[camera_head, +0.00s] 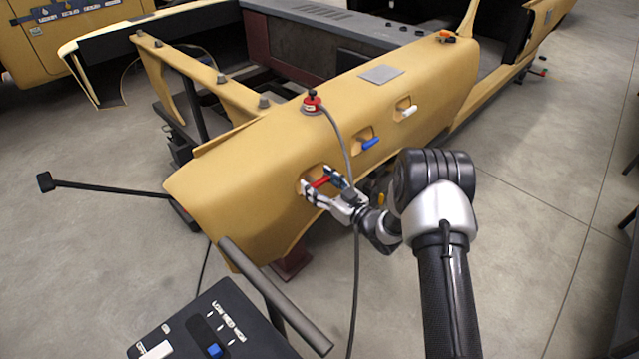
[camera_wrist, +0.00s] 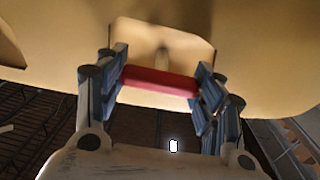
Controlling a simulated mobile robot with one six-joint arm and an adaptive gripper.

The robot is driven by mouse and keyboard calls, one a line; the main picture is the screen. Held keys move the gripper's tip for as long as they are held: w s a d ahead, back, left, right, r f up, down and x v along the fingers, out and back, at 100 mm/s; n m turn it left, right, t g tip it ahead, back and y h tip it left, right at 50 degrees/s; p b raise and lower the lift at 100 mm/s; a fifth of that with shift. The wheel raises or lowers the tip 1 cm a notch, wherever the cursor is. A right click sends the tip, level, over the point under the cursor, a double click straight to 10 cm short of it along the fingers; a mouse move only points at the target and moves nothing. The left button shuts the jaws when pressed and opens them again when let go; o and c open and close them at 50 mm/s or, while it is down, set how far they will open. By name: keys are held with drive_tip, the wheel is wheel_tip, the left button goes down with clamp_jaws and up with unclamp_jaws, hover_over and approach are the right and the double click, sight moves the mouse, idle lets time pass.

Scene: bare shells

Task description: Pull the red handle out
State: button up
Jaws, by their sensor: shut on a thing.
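The red handle (camera_head: 321,182) sits at a recess in the front face of the tan car-body shell (camera_head: 230,180), nearest in a row with a blue and a white handle. My gripper (camera_head: 325,183) is at it, with a finger on each side. In the wrist view the red bar (camera_wrist: 158,84) lies crosswise between the two blue-padded fingers (camera_wrist: 160,90), which close on its ends. A pale stem shows behind the bar, leading into the recess. How far the handle stands out from the shell is hard to tell.
The blue handle (camera_head: 370,143) and white handle (camera_head: 409,111) sit farther along the shell. A red button with a cable (camera_head: 312,103) is on top; its cable hangs down close to my gripper. A dark control panel (camera_head: 215,325) stands at the lower left. Open floor lies right.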

drive_tip(key=c, duration=0.8)
drive_tip(key=shift+v, duration=1.2)
drive_tip(key=o, duration=1.5)
drive_tip(key=shift+r, duration=0.2)
drive_tip(key=shift+s+d, duration=0.1)
drive_tip(key=v, duration=1.1)
drive_tip(key=shift+s+d, duration=0.3)
